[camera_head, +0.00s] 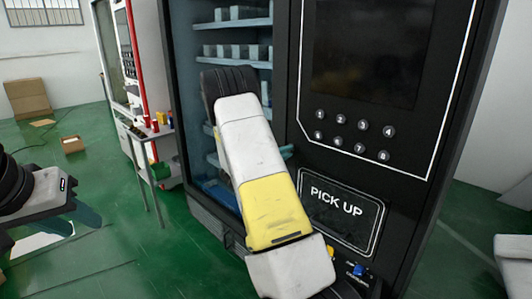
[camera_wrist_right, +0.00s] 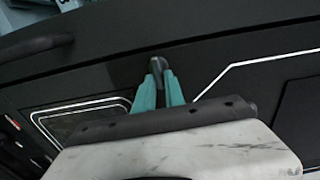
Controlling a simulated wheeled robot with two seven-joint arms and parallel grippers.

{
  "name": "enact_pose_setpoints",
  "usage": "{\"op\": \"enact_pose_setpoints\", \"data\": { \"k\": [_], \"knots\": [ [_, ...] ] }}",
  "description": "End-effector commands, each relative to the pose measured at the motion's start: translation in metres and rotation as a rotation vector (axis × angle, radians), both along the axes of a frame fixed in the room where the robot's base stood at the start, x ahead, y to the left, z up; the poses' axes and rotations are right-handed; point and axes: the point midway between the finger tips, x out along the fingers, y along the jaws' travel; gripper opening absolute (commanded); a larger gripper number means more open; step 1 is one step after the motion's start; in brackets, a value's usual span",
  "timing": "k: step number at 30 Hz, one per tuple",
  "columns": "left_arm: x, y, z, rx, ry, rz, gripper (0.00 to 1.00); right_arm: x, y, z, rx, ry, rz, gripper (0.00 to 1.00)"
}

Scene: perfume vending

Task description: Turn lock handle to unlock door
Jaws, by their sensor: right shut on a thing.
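The black vending machine (camera_head: 400,150) fills the middle and right of the head view. Its glass door (camera_head: 190,120) is at the left, partly behind my right arm. In the right wrist view, the small dark lock handle (camera_wrist_right: 157,62) sits on the black front, between the teal fingertips of my right gripper (camera_wrist_right: 161,84). The fingers are shut on it. In the head view only a teal part of my right gripper (camera_head: 287,152) shows beside the arm; the lock handle is hidden there. My left gripper (camera_head: 78,219) is at the left edge, away from the machine, its finger gap unclear.
A PICK UP panel (camera_head: 342,212) and several numbered buttons (camera_head: 352,140) are on the machine's front. A dark curved bar (camera_wrist_right: 35,47) shows at the upper left of the wrist view. A small table (camera_head: 150,135) stands left of the machine. Green floor (camera_head: 100,180) lies open there.

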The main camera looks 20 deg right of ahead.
Motion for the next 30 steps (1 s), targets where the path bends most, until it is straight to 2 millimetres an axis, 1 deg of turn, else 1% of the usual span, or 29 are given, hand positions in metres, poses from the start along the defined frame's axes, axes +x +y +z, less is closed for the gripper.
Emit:
{"op": "enact_pose_setpoints", "data": {
  "k": [6,18,19,21,22,30],
  "knots": [
    [0.0,0.0,0.0,0.0,0.0,0.0,0.36,0.0005,0.0013,-0.0017,0.016,-0.031,0.003,0.0],
    [0.0,0.0,0.0,0.0,0.0,0.0,0.36,0.0006,0.0015,-0.0019,0.018,-0.035,0.003,0.0],
    [0.0,0.0,0.0,0.0,0.0,0.0,0.36,0.0006,0.0015,-0.0019,0.018,-0.035,0.003,0.18],
    [0.0,0.0,0.0,0.0,0.0,0.0,0.36,0.0006,0.0014,-0.0017,0.018,-0.035,0.003,0.32],
    [0.0,0.0,0.0,0.0,0.0,0.0,0.36,0.0005,0.0013,-0.0016,0.018,-0.035,0.002,0.36],
    [0.0,0.0,0.0,0.0,0.0,0.0,0.36,0.0002,0.0008,-0.0009,0.016,-0.036,0.001,0.36]
  ]
}}
